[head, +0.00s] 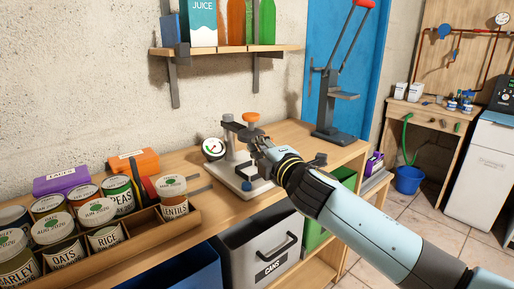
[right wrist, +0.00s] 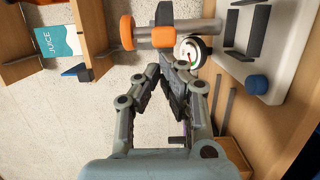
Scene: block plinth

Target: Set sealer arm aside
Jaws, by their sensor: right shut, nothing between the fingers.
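The sealer stands on the wooden bench, with a white base (head: 262,190), grey posts, a dark top arm (head: 236,127), an orange knob (head: 251,117) and a blue knob (head: 247,186). A round gauge (head: 212,147) is beside it at the left. My right gripper (head: 262,149) is at the right side of the sealer, shut and empty, and covers part of it. In the right wrist view, the orange knob (right wrist: 127,32) and the gauge (right wrist: 190,50) show just beyond the finger ends (right wrist: 172,75). Whether the fingers touch the sealer, I cannot tell. My left gripper is not in view.
A wooden tray (head: 125,240) of cans is at the left. A tall press with a red handle (head: 335,95) stands at the bench's far end. A shelf (head: 225,49) with a juice carton (head: 203,22) and bottles is above. A grey CANS bin (head: 235,262) is below the bench.

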